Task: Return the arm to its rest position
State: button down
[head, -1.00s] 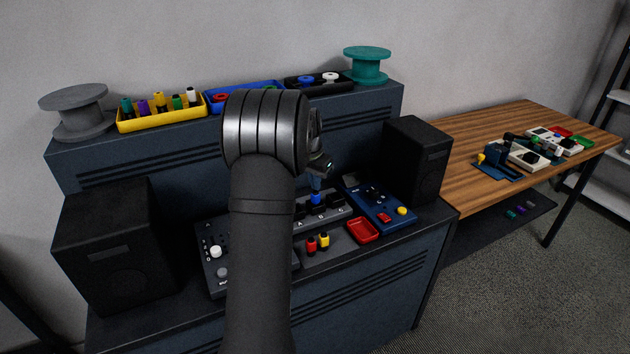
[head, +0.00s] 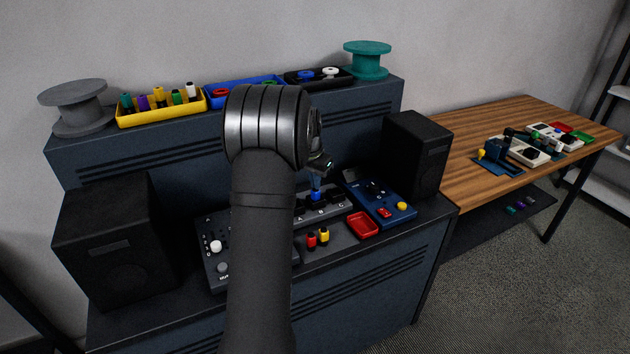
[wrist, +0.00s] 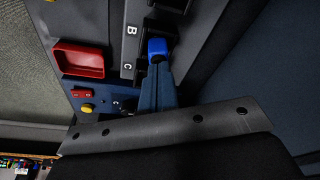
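My gripper (head: 316,186) is over the console, at a small blue plug (head: 316,196) on a grey block with lettered slots (head: 334,204). In the wrist view, my narrow dark-blue fingers (wrist: 156,85) lie close together and point at the blue plug (wrist: 157,47), near the letters B and C. Their tips meet or overlap the plug's dark end. I cannot tell whether they grip it or just touch it. My arm hides part of the console in the head view.
Red and yellow plugs (head: 317,238) and a red tray (head: 362,225) are in front of the block. A blue panel (head: 376,195) is to its right. Black speakers stand at left (head: 115,240) and right (head: 416,155). A shelf behind holds bins and spools.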

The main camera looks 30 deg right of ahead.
jog(key=d+v, duration=0.1)
jog(key=v, duration=0.5)
jog(key=shift+w+r, duration=0.25)
jog(key=shift+r, duration=0.25)
dwell(0.3)
jog(key=shift+s+a+x, duration=0.1)
jog(key=shift+a+x, duration=0.1)
jog(key=shift+x, duration=0.95)
jog(key=shift+s+a+x, duration=0.15)
jog(key=shift+a+x, duration=0.05)
jog(key=shift+x, duration=0.95)
jog(key=shift+s+a+x, duration=0.1)
jog(key=shift+a+x, duration=0.1)
jog(key=shift+x, duration=0.9)
jog(key=shift+f, duration=0.15)
jog(key=shift+w+d+v, duration=0.45)
jog(key=shift+d+v, duration=0.3)
jog(key=shift+v, duration=3.5)
notch_tip(320, 180, down, 6)
jog(key=shift+f+g+y, duration=0.15)
jog(key=shift+g+y, duration=0.45)
jog(key=shift+y, duration=0.4)
jog(key=shift+f, duration=0.5)
